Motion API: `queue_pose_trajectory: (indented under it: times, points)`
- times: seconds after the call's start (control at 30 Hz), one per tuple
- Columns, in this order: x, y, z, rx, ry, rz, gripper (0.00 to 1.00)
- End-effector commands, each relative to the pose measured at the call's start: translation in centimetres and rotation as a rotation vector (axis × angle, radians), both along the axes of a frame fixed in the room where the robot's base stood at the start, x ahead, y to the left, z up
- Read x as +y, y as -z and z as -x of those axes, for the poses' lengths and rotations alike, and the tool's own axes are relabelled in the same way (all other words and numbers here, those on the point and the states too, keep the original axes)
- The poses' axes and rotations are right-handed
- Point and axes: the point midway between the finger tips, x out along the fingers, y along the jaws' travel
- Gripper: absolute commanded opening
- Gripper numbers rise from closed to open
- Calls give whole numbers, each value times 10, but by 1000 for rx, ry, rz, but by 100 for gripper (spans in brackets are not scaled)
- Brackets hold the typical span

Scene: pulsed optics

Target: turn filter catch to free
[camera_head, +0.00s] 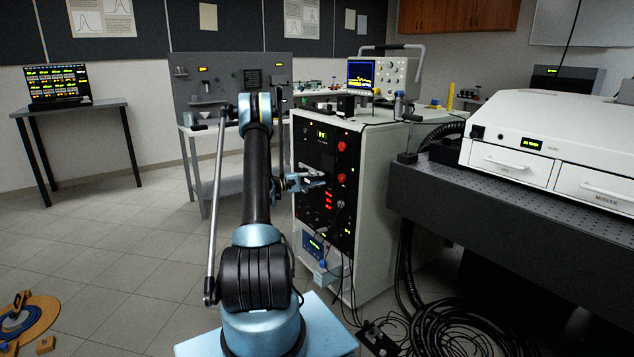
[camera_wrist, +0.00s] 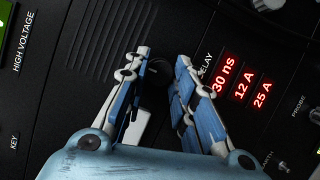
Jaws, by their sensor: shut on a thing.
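The filter catch appears to be the small dark round knob (camera_wrist: 155,75) on the black front panel, beside the slatted vent (camera_wrist: 100,35). It is partly hidden between my fingers, and its turn position cannot be told. My gripper (camera_wrist: 160,58) has its two blue-padded fingers on either side of the knob, shut on it. In the head view my gripper (camera_head: 318,182) is against the black panel (camera_head: 318,150) of the white cabinet, and the catch cannot be made out there.
Red buttons (camera_head: 341,147) sit higher on the panel. A dark optical table (camera_head: 500,225) stands close on the right, with coiled cables (camera_head: 460,325) on the floor. The left floor is mostly open.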

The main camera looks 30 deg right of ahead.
Motion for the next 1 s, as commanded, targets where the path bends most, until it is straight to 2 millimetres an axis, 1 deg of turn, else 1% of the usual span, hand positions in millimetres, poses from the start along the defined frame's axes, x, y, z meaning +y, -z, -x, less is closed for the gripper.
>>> queue_pose_trajectory:
  times: [0.47, 0.5, 0.57, 0.6, 0.87, 1.0]
  points:
    - [-1, 2, 1, 12, 2, -2, 0]
    - [0, 2, 1, 12, 2, -2, 29]
    - [-1, 2, 1, 12, 2, -2, 42]
    - [-1, 2, 1, 12, 2, -2, 44]
    - [-1, 1, 1, 12, 1, -1, 44]
    - [4, 1, -1, 13, 1, 0, 44]
